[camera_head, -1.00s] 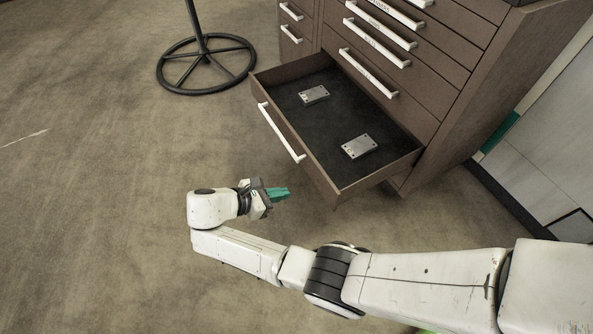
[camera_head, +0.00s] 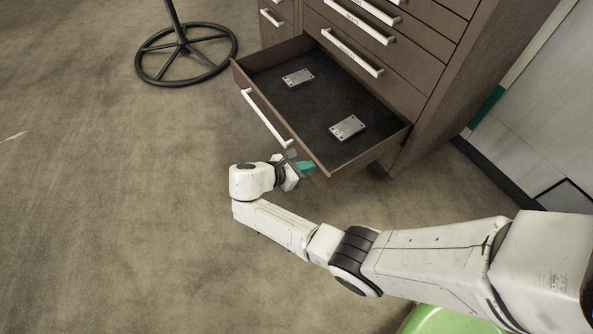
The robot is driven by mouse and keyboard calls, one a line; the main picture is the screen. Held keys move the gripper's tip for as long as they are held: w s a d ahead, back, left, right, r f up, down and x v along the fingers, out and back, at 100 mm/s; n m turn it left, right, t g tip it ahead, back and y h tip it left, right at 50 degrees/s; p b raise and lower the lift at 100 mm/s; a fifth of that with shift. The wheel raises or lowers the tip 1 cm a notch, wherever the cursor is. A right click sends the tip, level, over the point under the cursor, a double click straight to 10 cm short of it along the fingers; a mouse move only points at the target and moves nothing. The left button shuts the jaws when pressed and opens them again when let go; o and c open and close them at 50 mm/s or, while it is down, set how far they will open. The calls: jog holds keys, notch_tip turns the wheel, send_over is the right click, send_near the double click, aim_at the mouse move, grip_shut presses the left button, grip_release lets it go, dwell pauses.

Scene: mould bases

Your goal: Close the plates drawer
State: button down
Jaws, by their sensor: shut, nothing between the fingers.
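The plates drawer (camera_head: 266,131) is the open bottom drawer of a brown cabinet, pulled well out. It has a white bar handle (camera_head: 266,118) on its front. Two grey metal plates lie on its dark floor, one farther back on the left (camera_head: 298,78) and one nearer on the right (camera_head: 347,128). My gripper (camera_head: 308,167), with green fingers, is shut and empty. It is at the near right end of the drawer front, close to or touching it; I cannot tell which.
The brown cabinet (camera_head: 432,115) has several shut drawers above. A black ring-footed stand (camera_head: 186,56) is on the floor at upper left. A pale wall panel (camera_head: 545,130) is at right. The floor (camera_head: 110,200) at left is clear.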

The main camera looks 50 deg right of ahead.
jog(key=shift+d, duration=0.15)
jog(key=s+d, duration=0.3)
jog(key=d, duration=0.7)
jog(key=s+d, duration=0.3)
jog(key=d, duration=0.7)
jog(key=s+d, duration=0.3)
jog(key=d, duration=0.7)
jog(key=shift+d, duration=0.15)
jog(key=shift+w, duration=0.1)
